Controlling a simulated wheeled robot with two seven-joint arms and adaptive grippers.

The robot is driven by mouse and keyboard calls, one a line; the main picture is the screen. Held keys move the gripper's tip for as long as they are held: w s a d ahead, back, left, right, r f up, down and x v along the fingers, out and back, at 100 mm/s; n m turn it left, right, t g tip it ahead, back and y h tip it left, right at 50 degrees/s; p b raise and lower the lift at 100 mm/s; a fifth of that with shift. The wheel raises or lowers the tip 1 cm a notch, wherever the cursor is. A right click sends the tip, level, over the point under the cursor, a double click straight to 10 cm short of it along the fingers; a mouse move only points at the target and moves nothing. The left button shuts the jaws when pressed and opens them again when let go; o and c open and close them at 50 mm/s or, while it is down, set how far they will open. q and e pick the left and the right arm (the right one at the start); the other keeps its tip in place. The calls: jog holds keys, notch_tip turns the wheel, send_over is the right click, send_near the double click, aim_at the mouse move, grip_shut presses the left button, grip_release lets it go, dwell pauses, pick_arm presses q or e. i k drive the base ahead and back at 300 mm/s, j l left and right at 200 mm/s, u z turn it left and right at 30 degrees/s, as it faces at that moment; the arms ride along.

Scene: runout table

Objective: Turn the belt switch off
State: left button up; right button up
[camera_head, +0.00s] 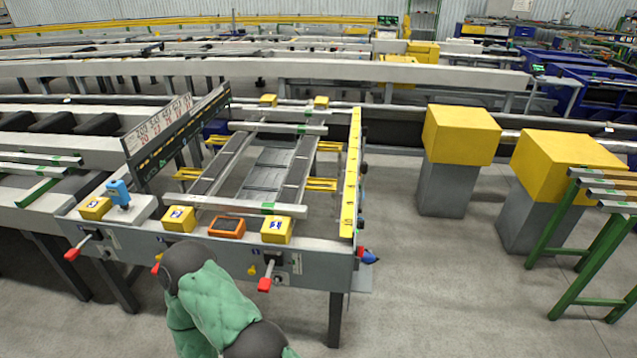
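The runout table's grey front panel (212,247) carries several red-tipped levers. One lever (76,250) is at the left and points down-left; another (267,277) hangs down at the right of centre. A third red tip (155,268) is partly hidden behind my arm. I cannot tell which of these, if any, is the belt switch, nor its on or off state. My arm (217,301), with a green padded sleeve and dark joints, is bent in front of the panel at bottom centre. Neither gripper shows.
Yellow numbered boxes (277,230), an orange device (227,226) and a blue device (119,192) sit on the table's front ledge. Yellow blocks on grey pedestals (447,187) and a green rack (590,254) stand to the right. Floor (440,290) between is clear.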

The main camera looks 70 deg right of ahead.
aim_at(360, 249)
jog(key=z, duration=1.9)
jog(key=l, duration=0.75)
jog(key=l+z, duration=0.1)
jog(key=l, duration=0.6)
jog(key=i, duration=0.05)
